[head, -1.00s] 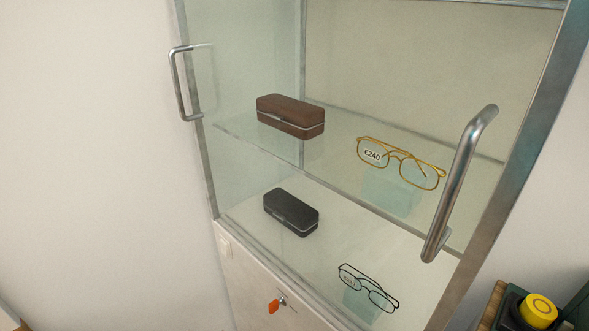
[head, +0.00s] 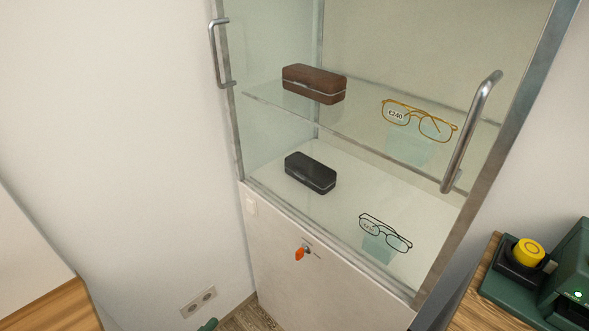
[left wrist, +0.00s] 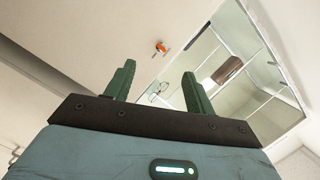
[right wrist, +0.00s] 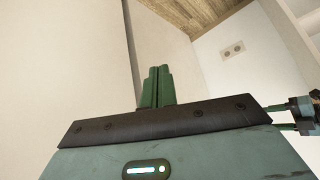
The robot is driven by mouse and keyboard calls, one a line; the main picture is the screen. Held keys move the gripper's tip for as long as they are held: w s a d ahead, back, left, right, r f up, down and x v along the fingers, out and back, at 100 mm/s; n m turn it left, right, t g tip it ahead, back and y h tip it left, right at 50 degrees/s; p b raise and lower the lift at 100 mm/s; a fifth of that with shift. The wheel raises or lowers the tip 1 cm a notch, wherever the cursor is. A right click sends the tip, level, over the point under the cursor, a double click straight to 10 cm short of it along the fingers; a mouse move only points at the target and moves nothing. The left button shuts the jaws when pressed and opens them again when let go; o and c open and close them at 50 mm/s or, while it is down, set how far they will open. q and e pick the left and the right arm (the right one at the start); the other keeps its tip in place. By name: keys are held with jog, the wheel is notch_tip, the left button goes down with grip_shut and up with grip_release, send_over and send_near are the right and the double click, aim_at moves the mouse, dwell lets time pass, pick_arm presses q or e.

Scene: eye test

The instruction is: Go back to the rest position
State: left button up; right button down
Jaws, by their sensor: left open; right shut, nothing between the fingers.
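My left gripper (left wrist: 158,85) shows in the left wrist view with its two green fingers apart and nothing between them. The display cabinet stands beyond it, upper right in that view. My right gripper (right wrist: 157,85) shows in the right wrist view with its fingers together and empty. It faces a pale surface, with wooden floor behind.
The glass cabinet (head: 240,130) holds a brown case (head: 314,84) and gold glasses (head: 437,128) above, a black case (head: 310,173) and dark glasses (head: 386,234) below. An orange key (head: 299,254) is in its front. A wall socket (head: 198,301) is low left.

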pick_arm(q)
jog(key=s+a+f+n+g+y+p, duration=0.1)
jog(key=s+a+n+g+y+p, duration=0.1)
jog(key=s+n, duration=0.6)
jog(key=s+a+f+n+g+y+p, duration=0.1)
jog(key=s+n+g+y+p, duration=0.2)
jog(key=s+n, duration=0.6)
jog(key=s+y+p, duration=0.1)
jog(key=s+y, duration=0.1)
jog(key=s, duration=0.3)
jog(key=shift+s+a+f, duration=0.25)
jog(key=shift+s+a, duration=0.05)
jog(key=shift+a, duration=0.05)
pick_arm(e)
jog(key=w+r+t, duration=0.1)
jog(key=w+r, duration=0.3)
jog(key=r, duration=0.4)
jog(key=shift+d, duration=0.25)
jog(key=shift+w, duration=0.1)
